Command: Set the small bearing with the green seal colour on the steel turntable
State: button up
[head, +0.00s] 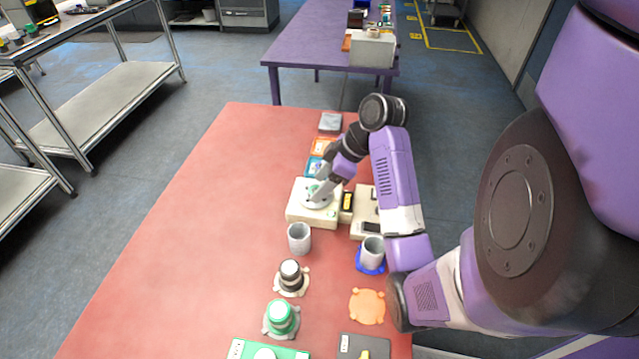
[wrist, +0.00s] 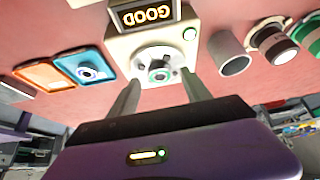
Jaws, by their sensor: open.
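A small bearing with a green ring (wrist: 159,75) sits on the round steel turntable (wrist: 153,56) of a cream box (head: 296,212). In the head view my gripper (head: 317,195) is over the turntable and hides much of it. In the wrist view my gripper (wrist: 160,86) is open, with its fingers apart on either side of the bearing. No finger visibly touches it. A display (wrist: 144,13) on the box reads GOOD.
A blue tray (wrist: 72,66) holding another ring-shaped part and an orange tray (wrist: 38,74) stand beside the box. The red table's left side is clear.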

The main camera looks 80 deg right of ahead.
jog(key=a+p+v, duration=0.1)
jog(key=p+v, duration=1)
jog(key=p, duration=0.1)
jog(key=w+a+f+m+t+h, duration=0.15)
jog(key=w+a+f, duration=0.35)
jog(key=w+a, duration=0.65)
jog(key=a+f+m+t+h, duration=0.1)
jog(key=a+f+m+t, duration=0.15)
jog(key=a, duration=0.85)
jog(key=shift+t+h, duration=0.4)
jog(key=shift+h, duration=0.15)
jog(key=s+a+r, duration=0.1)
jog(key=s+a, duration=0.1)
jog(key=a, duration=0.1)
jog(key=s+a+r, duration=0.1)
jog(key=s+a, duration=0.1)
jog(key=a, duration=0.1)
jog(key=s+a+r, duration=0.1)
jog(key=s+a, duration=0.1)
jog(key=s, duration=0.1)
jog(key=shift+a+r, duration=0.4)
jog(key=s+a+r+n+t+y, duration=0.2)
jog(key=s+a+r+t, duration=0.2)
jog(key=s+r, duration=0.4)
notch_tip(320, 180, up, 5)
jog(key=shift+s+f+n+y, duration=0.2)
jog(key=shift+s+n+y, duration=0.1)
jog(key=shift+s+y, duration=0.1)
jog(key=shift+a, duration=0.1)
